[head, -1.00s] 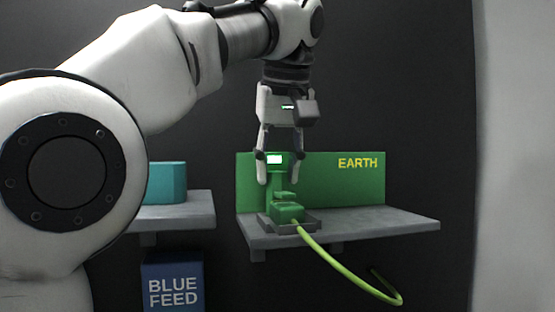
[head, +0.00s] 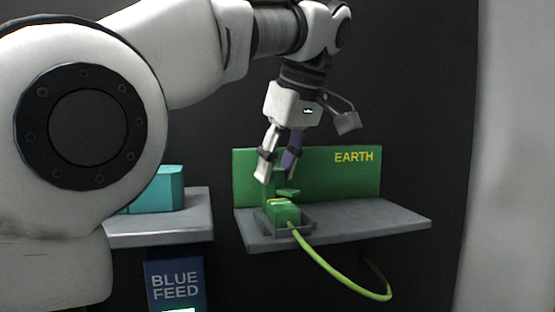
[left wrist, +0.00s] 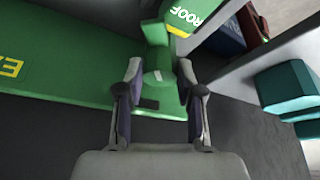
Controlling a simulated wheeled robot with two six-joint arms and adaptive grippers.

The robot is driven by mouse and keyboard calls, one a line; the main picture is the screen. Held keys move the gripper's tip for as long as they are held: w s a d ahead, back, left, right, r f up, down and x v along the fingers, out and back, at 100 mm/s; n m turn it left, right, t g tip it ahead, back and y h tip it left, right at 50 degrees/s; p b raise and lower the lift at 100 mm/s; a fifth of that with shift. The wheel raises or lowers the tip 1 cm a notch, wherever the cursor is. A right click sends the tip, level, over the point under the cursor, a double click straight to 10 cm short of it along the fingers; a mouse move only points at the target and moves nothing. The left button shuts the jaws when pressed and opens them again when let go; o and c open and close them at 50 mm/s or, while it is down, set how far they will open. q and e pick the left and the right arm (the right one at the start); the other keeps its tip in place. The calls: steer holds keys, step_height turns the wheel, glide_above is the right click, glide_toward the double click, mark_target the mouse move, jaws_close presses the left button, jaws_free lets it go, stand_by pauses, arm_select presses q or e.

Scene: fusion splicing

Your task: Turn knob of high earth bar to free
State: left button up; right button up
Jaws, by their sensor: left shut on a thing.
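The green EARTH panel (head: 345,185) stands upright at the back of a grey shelf. In front of its left part a green post carries the high earth bar's knob, with a green block (head: 285,213) below it in a grey tray. My left gripper (head: 277,175) reaches down over the post, tilted, and is shut on the green knob. In the left wrist view the green knob (left wrist: 158,75) shows between the two fingers (left wrist: 160,95). The fingers hide much of it in the head view, so I cannot read its setting. My right gripper is not in view.
A yellow-green cable (head: 330,270) runs from the block over the shelf's front edge. The grey shelf (head: 370,222) is free at right. A teal block (head: 165,188) sits on the left shelf, above a blue BLUE FEED box (head: 176,282). The wrist view shows a green ROOF label (left wrist: 188,15).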

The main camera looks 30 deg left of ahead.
arm_select(q)
steer(key=shift+f, duration=0.1)
steer(key=o, duration=1.2)
steer(key=shift+c, duration=0.2)
